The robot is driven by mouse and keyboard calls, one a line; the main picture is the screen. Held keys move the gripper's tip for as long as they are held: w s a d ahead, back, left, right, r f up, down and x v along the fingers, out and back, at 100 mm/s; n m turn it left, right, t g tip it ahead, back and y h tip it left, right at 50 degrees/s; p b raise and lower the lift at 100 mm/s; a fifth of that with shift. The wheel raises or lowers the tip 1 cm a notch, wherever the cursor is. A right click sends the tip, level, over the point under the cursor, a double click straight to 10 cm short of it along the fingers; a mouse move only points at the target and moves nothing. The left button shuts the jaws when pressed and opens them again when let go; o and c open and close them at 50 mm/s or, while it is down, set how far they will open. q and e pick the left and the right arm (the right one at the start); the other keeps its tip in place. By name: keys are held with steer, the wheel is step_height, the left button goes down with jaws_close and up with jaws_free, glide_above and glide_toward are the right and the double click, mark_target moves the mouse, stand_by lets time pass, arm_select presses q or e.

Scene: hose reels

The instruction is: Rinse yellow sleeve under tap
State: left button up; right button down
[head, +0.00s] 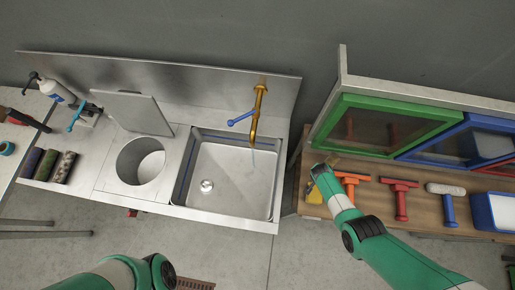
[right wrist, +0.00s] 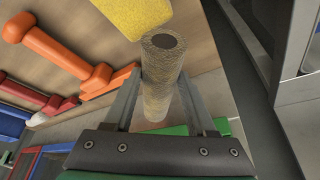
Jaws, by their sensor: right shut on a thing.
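My right gripper (head: 319,172) is at the left end of the wooden bench. In the right wrist view the right gripper (right wrist: 165,100) is shut on a tan speckled sleeve (right wrist: 160,80), a hollow-ended cylinder. A fuzzy yellow sleeve (right wrist: 135,14) lies beyond its far end, outside the jaws. In the head view the yellow sleeve (head: 313,196) is partly hidden by my right arm. The brass tap (head: 258,108), with a blue lever (head: 240,119), stands behind the steel sink (head: 262,218). A pale streak shows below its spout.
Orange (head: 350,181) and red (head: 401,197) handles and a white-topped blue roller (head: 447,200) lie on the bench (head: 425,222). A green-framed panel (head: 375,128) stands behind. Left of the sink are a round bin opening (head: 142,160) and dark sleeves (head: 48,166).

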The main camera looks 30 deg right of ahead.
steer(key=shift+s+d, duration=0.25)
steer(key=shift+d, duration=0.1)
steer(key=shift+a, duration=0.1)
stand_by(0.5)
steer(key=shift+w+a+p, duration=0.25)
steer(key=shift+p, duration=0.05)
steer(key=shift+d, duration=0.1)
steer(key=shift+s+d, duration=0.2)
steer(key=shift+s, duration=0.05)
stand_by(0.3)
steer(key=shift+w+a, duration=0.1)
steer(key=shift+w+a, duration=0.15)
steer(key=shift+a, duration=0.05)
stand_by(0.3)
